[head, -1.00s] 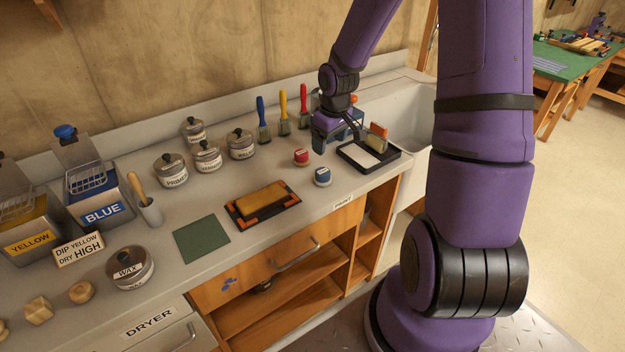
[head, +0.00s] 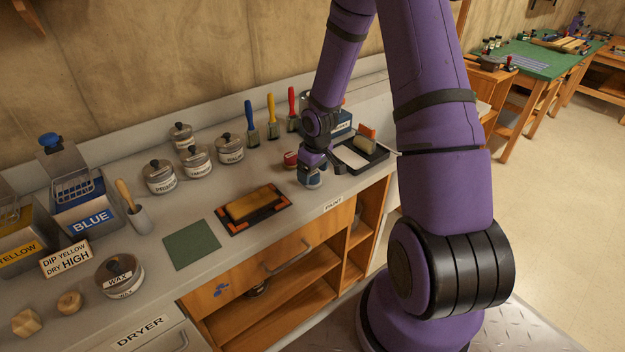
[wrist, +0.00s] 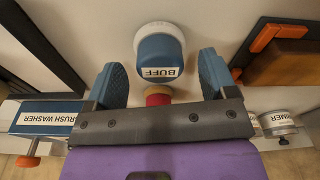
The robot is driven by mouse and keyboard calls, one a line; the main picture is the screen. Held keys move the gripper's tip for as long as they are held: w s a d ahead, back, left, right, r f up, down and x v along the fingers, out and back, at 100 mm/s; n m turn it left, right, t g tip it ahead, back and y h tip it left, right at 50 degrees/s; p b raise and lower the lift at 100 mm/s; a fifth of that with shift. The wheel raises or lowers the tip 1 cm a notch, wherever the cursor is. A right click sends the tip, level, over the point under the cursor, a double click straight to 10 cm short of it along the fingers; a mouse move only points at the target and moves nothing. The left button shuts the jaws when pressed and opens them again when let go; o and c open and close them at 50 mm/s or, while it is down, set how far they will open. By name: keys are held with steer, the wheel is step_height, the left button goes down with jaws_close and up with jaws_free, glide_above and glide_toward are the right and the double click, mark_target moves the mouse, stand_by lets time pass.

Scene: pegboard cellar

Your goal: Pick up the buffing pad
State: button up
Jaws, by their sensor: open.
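The buffing pad (wrist: 160,55) is a round blue block with a white base and a BUFF label, standing upright on the counter. In the head view the pad (head: 314,181) sits just below my gripper, which partly covers it. My gripper (wrist: 162,66) is open in the wrist view, with one blue finger on each side of the pad's near side. The pad shows between and slightly beyond the fingertips.
A red-topped pad (head: 291,159) stands close behind. A black tray (head: 376,165) with a white sheet is to the right. A framed yellow-brown block (head: 252,206) lies left, and several tins stand farther left. The green mat (head: 192,246) is clear.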

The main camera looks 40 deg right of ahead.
steer(key=shift+w+f, duration=0.1)
steer(key=shift+f, duration=0.75)
steer(key=c, duration=1)
steer(key=shift+r, duration=0.1)
